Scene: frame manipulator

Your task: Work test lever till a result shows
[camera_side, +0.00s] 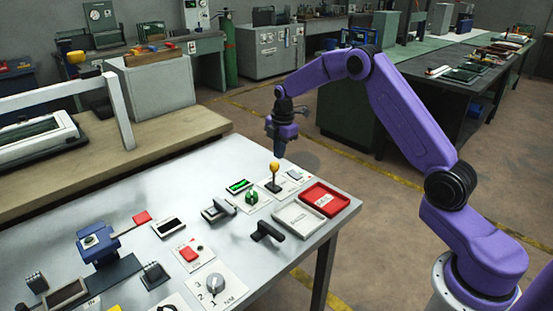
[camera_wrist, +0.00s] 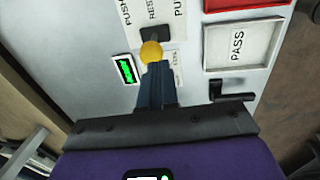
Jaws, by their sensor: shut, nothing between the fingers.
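The lever with a yellow ball knob (camera_side: 274,168) stands on a white plate near the table's far edge. In the wrist view its knob (camera_wrist: 151,52) shows just beyond my fingertips, and the plate reads PUSH, RESET and what looks like PULL. My gripper (camera_side: 279,155) is shut and empty, pointing down close to the knob; I cannot tell if they touch. Its fingers also show in the wrist view (camera_wrist: 154,68). A small display (camera_side: 239,185) beside the lever glows green, and also shows in the wrist view (camera_wrist: 125,70); its text is too small to read.
A white tray (camera_side: 285,221) marked PASS in the wrist view and a red tray (camera_side: 345,201) lie beside the lever. A black handle (camera_side: 267,232) stands in front of them. A green knob (camera_side: 252,196), a blue fixture (camera_side: 98,243) and other controls occupy the table. The air around my gripper is clear.

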